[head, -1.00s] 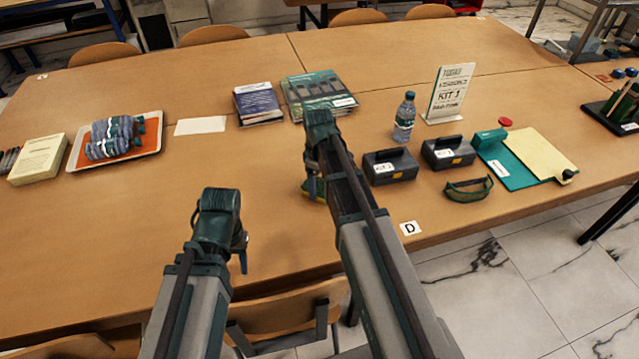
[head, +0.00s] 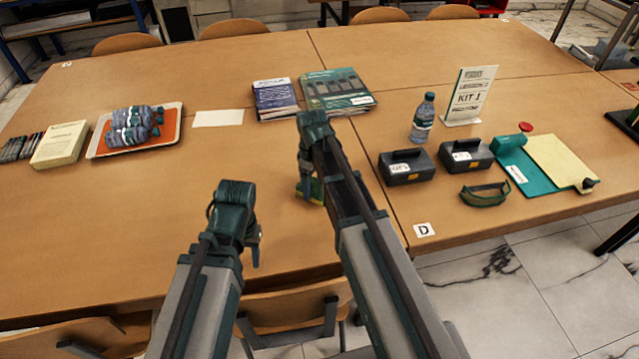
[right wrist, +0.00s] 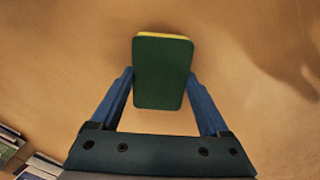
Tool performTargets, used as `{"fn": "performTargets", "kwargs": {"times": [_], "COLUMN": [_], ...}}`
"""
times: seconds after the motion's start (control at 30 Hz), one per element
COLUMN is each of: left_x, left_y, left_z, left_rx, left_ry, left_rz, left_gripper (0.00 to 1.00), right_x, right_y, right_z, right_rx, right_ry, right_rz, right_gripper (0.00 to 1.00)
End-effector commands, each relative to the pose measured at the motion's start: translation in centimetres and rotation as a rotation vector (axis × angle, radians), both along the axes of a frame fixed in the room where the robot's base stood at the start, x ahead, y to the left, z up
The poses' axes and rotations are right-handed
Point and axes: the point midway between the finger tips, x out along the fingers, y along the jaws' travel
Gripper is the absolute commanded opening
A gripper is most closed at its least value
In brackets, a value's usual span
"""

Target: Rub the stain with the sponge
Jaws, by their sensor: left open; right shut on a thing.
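The sponge (right wrist: 163,72), with a dark green face and a yellow layer, is held between the blue fingers of my right gripper (right wrist: 161,88) in the right wrist view. In the head view the sponge (head: 314,190) shows partly behind my right wrist, low over the tabletop. I cannot tell whether it touches the table. My left gripper (head: 254,248) is open and empty near the table's front edge, left of the right arm. I make out no clear stain in either view; my right arm hides part of the table.
Two dark boxes (head: 406,167), a bottle (head: 423,118) and green goggles (head: 485,193) stand right of my right arm. Booklets (head: 335,92) lie behind it. A tray of bottles (head: 175,137) is at the left. The table (head: 130,220) is clear at front left.

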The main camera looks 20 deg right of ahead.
Motion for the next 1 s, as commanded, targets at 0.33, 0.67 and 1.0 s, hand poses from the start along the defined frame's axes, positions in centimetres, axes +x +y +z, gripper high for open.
{"fn": "performTargets", "kwargs": {"times": [0.33, 0.67, 1.0], "left_x": [0.0, 0.0, 0.0], "left_y": [0.0, 0.0, 0.0], "left_z": [-0.2, -0.1, 0.0], "left_rx": [0.0, 0.0, 0.0], "left_ry": [0.0, 0.0, 0.0], "left_rz": [0.0, 0.0, 0.0], "left_gripper": [0.5, 0.5, 0.5], "right_x": [0.0, 0.1, 0.2], "right_y": [1.7, 3.9, 5.1], "right_z": [-0.2, 0.0, 0.0], "right_rx": [0.012, 0.011, 0.009], "right_ry": [0.0, 0.0, 0.0], "right_rz": [0.007, 0.009, 0.004], "right_gripper": [0.35, 0.35, 0.35]}}
